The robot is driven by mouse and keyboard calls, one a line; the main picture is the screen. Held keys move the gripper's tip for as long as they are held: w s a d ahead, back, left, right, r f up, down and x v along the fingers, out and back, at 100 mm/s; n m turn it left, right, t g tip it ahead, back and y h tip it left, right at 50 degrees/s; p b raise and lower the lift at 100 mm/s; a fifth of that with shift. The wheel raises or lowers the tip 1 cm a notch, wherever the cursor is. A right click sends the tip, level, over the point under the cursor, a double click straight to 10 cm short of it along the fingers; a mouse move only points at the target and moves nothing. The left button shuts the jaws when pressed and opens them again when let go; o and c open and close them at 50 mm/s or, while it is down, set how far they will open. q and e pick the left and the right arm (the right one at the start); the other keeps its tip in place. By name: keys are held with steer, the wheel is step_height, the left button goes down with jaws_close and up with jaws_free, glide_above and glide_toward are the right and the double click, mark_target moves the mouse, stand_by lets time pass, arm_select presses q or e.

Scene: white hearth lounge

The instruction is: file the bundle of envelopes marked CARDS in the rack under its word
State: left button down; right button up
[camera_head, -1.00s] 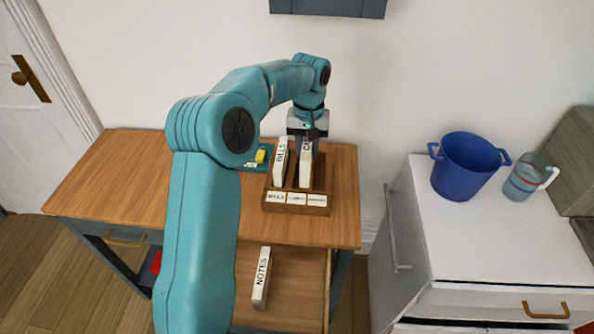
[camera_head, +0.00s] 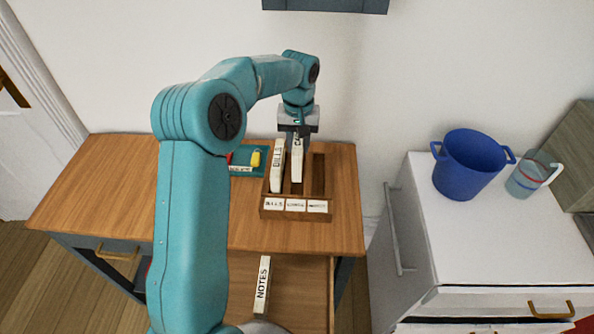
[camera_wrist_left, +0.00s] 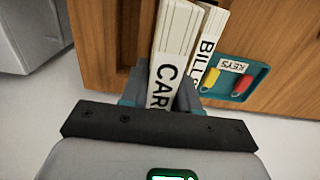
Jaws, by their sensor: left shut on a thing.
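The wooden rack (camera_head: 325,213) stands on the table with word labels along its front: BILLS at left, a small middle label that looks like CARDS, and a right one too small to read. My left gripper (camera_head: 298,130) is shut on the upright white CARDS bundle (camera_head: 297,166), lined up with the middle compartment; I cannot tell how deep its lower end is. In the left wrist view the bundle (camera_wrist_left: 172,50) sits between the fingers (camera_wrist_left: 160,95). The BILLS bundle (camera_head: 277,168) stands in the left compartment, close beside it. The right compartment looks empty. My right gripper is out of view.
A teal KEYS tray (camera_wrist_left: 258,75) with red and yellow items lies left of the rack. A blue pot (camera_head: 467,165) and a jug (camera_head: 530,175) stand on the white cabinet at right.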

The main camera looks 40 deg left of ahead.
arm_select(q)
step_height(320, 180, down, 8)
steer(key=shift+d+r+p, duration=0.1)
steer(key=shift+r+p, duration=0.1)
steer(key=shift+p, duration=0.1)
steer(key=shift+f, duration=0.2)
steer(key=shift+f, duration=0.15)
steer(key=c, duration=0.8)
jaws_free()
steer(key=shift+c, duration=0.2)
step_height(320, 180, up, 12)
steer(key=shift+r+b, duration=0.25)
steer(key=shift+b, duration=0.05)
